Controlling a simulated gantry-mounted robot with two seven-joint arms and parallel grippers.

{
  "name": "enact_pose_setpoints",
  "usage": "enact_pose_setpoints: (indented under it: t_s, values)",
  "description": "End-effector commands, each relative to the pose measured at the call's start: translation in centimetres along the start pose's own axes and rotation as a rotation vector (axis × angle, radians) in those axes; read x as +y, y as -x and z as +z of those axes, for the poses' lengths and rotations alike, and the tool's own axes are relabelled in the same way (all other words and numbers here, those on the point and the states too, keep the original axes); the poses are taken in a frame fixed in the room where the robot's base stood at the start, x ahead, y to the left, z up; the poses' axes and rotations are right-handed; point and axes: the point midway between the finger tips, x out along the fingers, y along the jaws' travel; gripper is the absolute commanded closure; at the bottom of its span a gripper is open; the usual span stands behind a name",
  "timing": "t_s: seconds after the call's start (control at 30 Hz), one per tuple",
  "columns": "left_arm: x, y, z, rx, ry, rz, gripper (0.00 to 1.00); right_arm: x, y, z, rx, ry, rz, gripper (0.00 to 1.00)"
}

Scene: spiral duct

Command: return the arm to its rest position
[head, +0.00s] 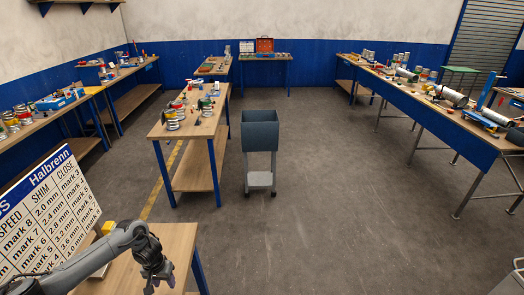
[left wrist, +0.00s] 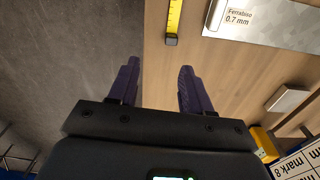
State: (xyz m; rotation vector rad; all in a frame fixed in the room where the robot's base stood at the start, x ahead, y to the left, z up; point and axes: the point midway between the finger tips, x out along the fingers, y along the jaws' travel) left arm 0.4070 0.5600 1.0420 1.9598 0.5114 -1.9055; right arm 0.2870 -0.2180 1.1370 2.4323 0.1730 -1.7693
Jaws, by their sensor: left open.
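My left arm reaches in from the lower left of the head view. Its gripper (head: 158,282) points down near the right edge of the nearest wooden bench (head: 178,246). In the left wrist view the two purple fingers of the left gripper (left wrist: 158,82) stand apart with nothing between them. Bench top (left wrist: 228,95) and grey floor (left wrist: 60,60) lie beyond them. My right gripper is in neither view.
A yellow tape (left wrist: 173,20), a sheet marked Ferrabiso 0.7 mm (left wrist: 268,22) and a metal block (left wrist: 287,100) lie on the bench. A lettered board (head: 50,215) stands at left. A grey bin cart (head: 260,135) stands mid-floor. Floor to its right is clear.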

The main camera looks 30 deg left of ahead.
Motion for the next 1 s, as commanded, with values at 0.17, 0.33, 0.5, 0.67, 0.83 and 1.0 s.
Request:
enact_pose_setpoints:
  t_s: [0.17, 0.33, 0.5, 0.67, 0.83, 1.0]
  values:
    - [7.8, -2.8, 2.6, 0.088, -0.263, 0.044, 0.51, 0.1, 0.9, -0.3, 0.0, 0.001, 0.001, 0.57]
    - [18.9, -3.3, 7.9, 0.253, -0.561, 0.104, 0.51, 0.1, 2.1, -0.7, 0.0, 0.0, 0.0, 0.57]
    - [27.5, 1.8, 15.1, 0.417, -0.723, 0.121, 0.51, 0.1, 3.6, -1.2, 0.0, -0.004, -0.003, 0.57]
    - [28.5, 8.3, 20.2, 0.436, -0.727, 0.085, 0.51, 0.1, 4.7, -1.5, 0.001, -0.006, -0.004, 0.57]
    - [26.1, 13.2, 24.1, 0.36, -0.696, 0.068, 0.51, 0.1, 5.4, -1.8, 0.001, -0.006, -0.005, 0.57]
    - [24.3, 15.7, 26.3, 0.299, -0.679, 0.074, 0.51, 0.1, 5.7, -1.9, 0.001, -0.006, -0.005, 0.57]
